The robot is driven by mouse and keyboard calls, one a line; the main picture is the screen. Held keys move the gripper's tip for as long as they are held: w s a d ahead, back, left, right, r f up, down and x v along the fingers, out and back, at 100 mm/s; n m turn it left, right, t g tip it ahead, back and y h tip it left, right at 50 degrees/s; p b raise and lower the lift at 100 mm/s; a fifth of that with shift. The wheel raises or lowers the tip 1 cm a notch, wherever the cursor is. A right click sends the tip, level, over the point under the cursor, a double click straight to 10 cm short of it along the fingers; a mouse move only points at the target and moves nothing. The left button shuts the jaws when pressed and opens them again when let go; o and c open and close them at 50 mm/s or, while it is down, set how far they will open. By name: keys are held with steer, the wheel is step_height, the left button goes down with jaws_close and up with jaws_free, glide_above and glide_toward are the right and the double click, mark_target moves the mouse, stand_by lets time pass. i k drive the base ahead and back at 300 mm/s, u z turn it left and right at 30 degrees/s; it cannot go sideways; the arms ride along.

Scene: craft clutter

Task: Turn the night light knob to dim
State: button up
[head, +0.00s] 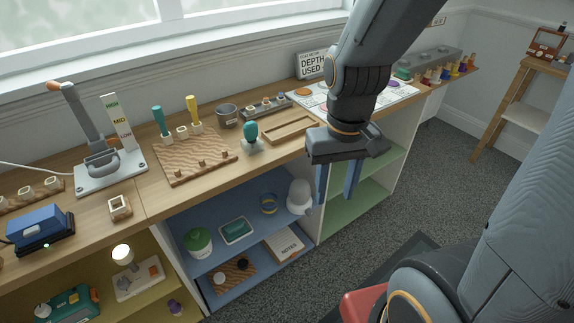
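A small glowing white globe (122,252) in the yellow compartment at the lower left looks like the lit night light. I cannot make out its knob or any dim mark. A white plate (138,279) with grey and orange parts lies just below it. An unlit white domed object (299,196) stands at the right end of the blue compartment; I cannot tell whether it is a lamp. My gripper (335,200) hangs in front of the worktop's edge, right of the white dome, well away from the globe. Its two blue fingers are apart, with nothing visible between them.
The wooden worktop (75,232) holds a lever stand (110,172) marked HIGH, MID and LOW, a pegboard (195,160), a teal-knobbed block (252,138) and a blue device (40,230). The shelves below hold a green-lidded jar (199,242) and notes. Carpet (290,285) in front is open.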

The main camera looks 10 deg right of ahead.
mark_target(310, 213)
steer(key=u, duration=0.9)
steer(key=k, duration=0.9)
steer(key=z, duration=1.3)
